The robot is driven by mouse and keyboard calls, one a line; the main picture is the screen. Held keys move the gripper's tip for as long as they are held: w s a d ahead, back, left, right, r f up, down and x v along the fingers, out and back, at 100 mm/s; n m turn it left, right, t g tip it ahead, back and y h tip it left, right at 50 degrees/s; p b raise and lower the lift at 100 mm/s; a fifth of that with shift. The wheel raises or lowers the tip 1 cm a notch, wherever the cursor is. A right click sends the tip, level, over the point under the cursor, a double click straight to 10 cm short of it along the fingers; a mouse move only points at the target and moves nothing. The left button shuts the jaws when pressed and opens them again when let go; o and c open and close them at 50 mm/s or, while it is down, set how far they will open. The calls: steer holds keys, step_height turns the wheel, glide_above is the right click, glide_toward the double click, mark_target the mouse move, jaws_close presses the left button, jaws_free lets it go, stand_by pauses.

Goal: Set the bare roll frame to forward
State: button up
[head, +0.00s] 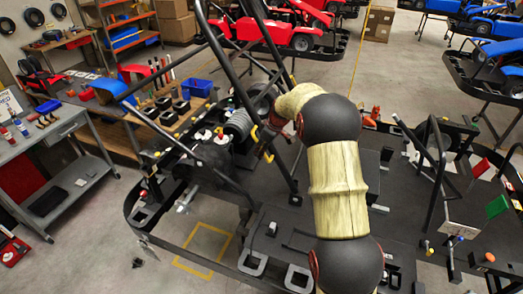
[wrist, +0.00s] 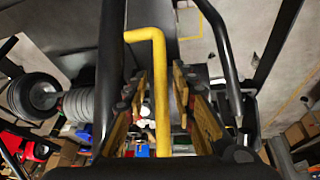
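The bare roll frame (head: 240,85) is a tall frame of black tubes on the dark kart platform in the head view. Its tubes also seem to show in the wrist view, one close on the left (wrist: 109,70). A bent yellow bar (wrist: 159,85) runs between the fingers of my gripper (wrist: 159,72) in the wrist view. The fingers are apart, with gaps on both sides of the bar. In the head view my gripper (head: 266,146) is partly hidden by my arm, beside the frame's tubes. I cannot tell how the bar joins the frame.
A grey coil spring (head: 238,124) and black wheel stand close by the frame; the spring also shows in the wrist view (wrist: 82,105). A workbench (head: 60,130) is at left. Red karts (head: 262,28) and blue karts stand behind. Grey floor is open at the back right.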

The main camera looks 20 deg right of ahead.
jaws_close()
stand_by(0.7)
